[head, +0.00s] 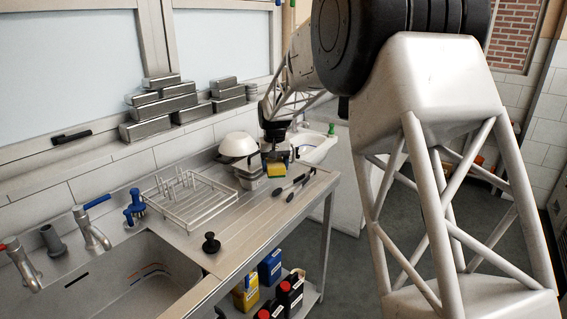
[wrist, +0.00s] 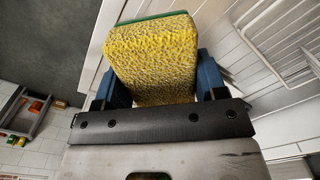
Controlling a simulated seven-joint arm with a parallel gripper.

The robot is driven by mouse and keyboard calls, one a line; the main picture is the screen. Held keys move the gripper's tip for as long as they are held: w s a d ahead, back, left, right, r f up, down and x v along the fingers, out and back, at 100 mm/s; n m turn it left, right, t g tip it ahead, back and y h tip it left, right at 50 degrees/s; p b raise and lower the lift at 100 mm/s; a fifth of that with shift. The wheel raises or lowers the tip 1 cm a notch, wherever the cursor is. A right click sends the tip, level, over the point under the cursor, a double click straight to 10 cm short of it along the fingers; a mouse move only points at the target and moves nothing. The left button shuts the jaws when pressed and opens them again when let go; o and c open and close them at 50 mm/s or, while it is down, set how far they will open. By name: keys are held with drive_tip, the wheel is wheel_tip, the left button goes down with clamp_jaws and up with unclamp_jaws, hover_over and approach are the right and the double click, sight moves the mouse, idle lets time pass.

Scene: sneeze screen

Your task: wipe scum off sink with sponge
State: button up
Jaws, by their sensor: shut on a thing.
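A yellow sponge with a green layer (head: 277,169) is held by my gripper (head: 275,155) above the far end of the steel counter. In the wrist view the sponge (wrist: 152,60) sits between the two blue fingers of my gripper (wrist: 160,82), which are shut on its sides. A steel sink (head: 125,292) is at the lower left of the head view, well away from the sponge. Small orange and blue marks show on its inner wall; I cannot tell if they are scum. A white basin (head: 318,150) stands behind and right of my gripper.
A wire dish rack (head: 188,200), stacked bowls (head: 238,150) and metal containers (head: 250,178) stand on the counter. Dark-handled utensils (head: 290,188) and a black plug (head: 211,243) lie in front. Taps (head: 92,232) rise behind the sink. Bottles (head: 270,266) stand on the lower shelf.

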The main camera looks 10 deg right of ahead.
drive_tip(key=s+a+f, duration=0.2)
drive_tip(key=s+a, duration=0.3)
drive_tip(key=a, duration=0.5)
drive_tip(key=s+a+f, duration=0.2)
drive_tip(key=s+a, duration=0.2)
drive_tip(key=a, duration=0.5)
drive_tip(key=s+a+f, duration=0.2)
drive_tip(key=s+a, duration=0.3)
drive_tip(key=a, duration=0.5)
drive_tip(key=s+a+f+n, duration=0.6)
drive_tip(key=s+a+f, duration=0.1)
drive_tip(key=s+a, duration=0.3)
drive_tip(key=s+a+f+n, duration=0.6)
drive_tip(key=s+a, duration=0.5)
drive_tip(key=s+a+f+n, duration=0.6)
drive_tip(key=s+a+f, duration=0.1)
drive_tip(key=s+a, duration=0.3)
drive_tip(key=shift+s+a+f+n, duration=0.3)
drive_tip(key=shift+s+f+n, duration=0.1)
drive_tip(key=shift+s, duration=0.2)
